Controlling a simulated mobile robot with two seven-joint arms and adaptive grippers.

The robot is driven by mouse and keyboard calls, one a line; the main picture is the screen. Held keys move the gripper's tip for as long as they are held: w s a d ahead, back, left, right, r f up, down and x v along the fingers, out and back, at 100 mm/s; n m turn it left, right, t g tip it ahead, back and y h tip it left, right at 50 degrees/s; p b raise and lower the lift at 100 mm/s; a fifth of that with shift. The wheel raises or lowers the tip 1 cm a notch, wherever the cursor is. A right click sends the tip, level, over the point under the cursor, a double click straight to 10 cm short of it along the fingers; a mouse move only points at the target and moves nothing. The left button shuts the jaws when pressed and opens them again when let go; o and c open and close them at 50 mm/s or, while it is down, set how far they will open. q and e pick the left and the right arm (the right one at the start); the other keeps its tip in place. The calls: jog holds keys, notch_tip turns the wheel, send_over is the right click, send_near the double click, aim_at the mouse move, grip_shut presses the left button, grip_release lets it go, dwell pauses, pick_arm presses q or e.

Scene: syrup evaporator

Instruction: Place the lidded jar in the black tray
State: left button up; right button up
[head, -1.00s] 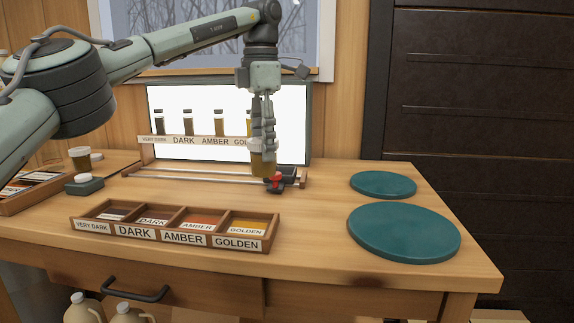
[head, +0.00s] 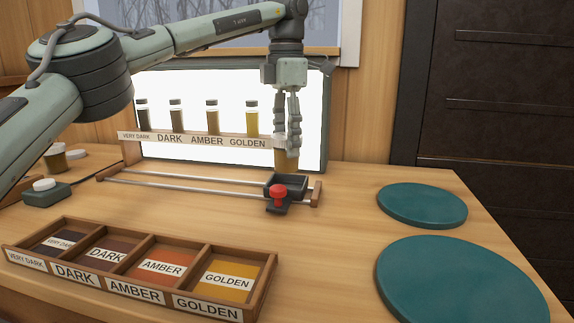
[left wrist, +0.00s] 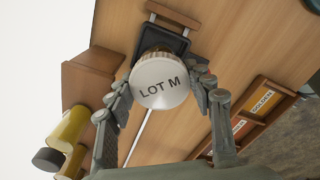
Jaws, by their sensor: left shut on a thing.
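My left gripper (head: 291,150) is shut on the lidded jar (head: 285,159), whose amber body shows below the fingers in the head view. In the left wrist view its pale round lid (left wrist: 160,83) reads "LOT M", between the two fingers (left wrist: 163,92). The jar looks upright and is above the back of the small black tray (head: 289,181), with a gap visible below it. The tray sits on two metal rails and has a red knob (head: 278,193) in front. In the left wrist view the tray (left wrist: 148,43) is partly hidden behind the jar. My right gripper is not in view.
A lit panel (head: 230,85) with a labelled shelf of sample bottles (head: 212,117) stands just left of the gripper. A compartmented wooden box (head: 140,268) is in front. Two teal discs (head: 422,205) lie at right. Bare table lies between.

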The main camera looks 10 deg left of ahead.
aim_at(287, 159)
pick_arm(q)
notch_tip(287, 159, down, 4)
jog(key=shift+f, duration=0.1)
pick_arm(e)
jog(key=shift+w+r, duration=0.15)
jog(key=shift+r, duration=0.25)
pick_arm(q)
jog(key=o, duration=1)
jog(key=shift+f, duration=0.1)
jog(key=shift+o, duration=0.2)
notch_tip(287, 159, up, 5)
jog(key=shift+w+d, duration=0.1)
notch_tip(287, 159, up, 6)
jog(key=shift+r+p, duration=0.1)
jog(key=shift+p, duration=0.75)
jog(key=shift+r, duration=0.55)
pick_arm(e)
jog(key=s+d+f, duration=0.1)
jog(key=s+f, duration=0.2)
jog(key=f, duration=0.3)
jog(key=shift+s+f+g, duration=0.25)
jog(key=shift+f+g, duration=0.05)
